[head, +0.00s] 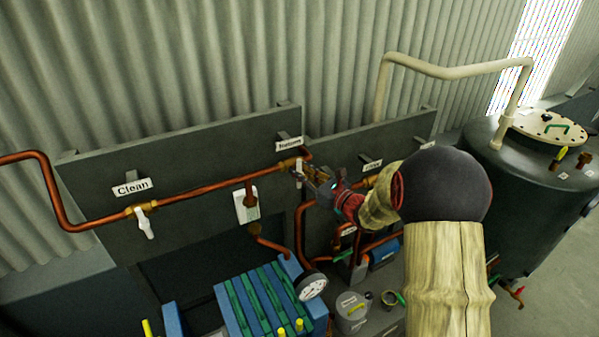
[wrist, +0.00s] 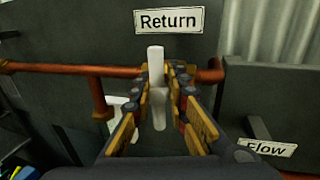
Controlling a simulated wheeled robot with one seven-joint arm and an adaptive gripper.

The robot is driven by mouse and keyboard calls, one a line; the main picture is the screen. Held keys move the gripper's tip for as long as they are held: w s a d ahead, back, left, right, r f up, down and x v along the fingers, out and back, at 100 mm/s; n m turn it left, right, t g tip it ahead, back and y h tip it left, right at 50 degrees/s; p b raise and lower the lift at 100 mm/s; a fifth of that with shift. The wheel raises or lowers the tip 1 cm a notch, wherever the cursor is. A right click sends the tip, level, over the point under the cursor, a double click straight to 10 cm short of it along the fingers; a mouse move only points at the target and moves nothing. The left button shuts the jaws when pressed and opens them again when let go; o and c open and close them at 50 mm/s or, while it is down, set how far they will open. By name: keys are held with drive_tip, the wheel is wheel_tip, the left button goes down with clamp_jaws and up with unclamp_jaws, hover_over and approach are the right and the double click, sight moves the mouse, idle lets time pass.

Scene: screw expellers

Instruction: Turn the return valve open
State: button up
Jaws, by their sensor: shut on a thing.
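The return valve's white lever (wrist: 157,60) is under the "Return" label (wrist: 168,20) in the wrist view. It stands roughly upright in that picture, across the line of the copper pipe (wrist: 65,69). My gripper (wrist: 164,80) has its fingers on both sides of the lever and is shut on it. The lever's top sticks out past the fingertips. In the head view my gripper (head: 308,176) is at the valve below the "Return" label (head: 289,144). The fingers and arm hide much of the valve body there.
A "Clean" valve (head: 144,222) with a white handle is on the same pipe to the left. A "Flow" label (wrist: 267,148) is at lower right in the wrist view. A pressure gauge (head: 312,285), blue-green filter press (head: 262,305) and grey bucket (head: 350,312) stand below. A dark tank (head: 530,185) is at right.

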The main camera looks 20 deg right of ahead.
drive_tip(key=shift+a, duration=0.1)
clamp_jaws()
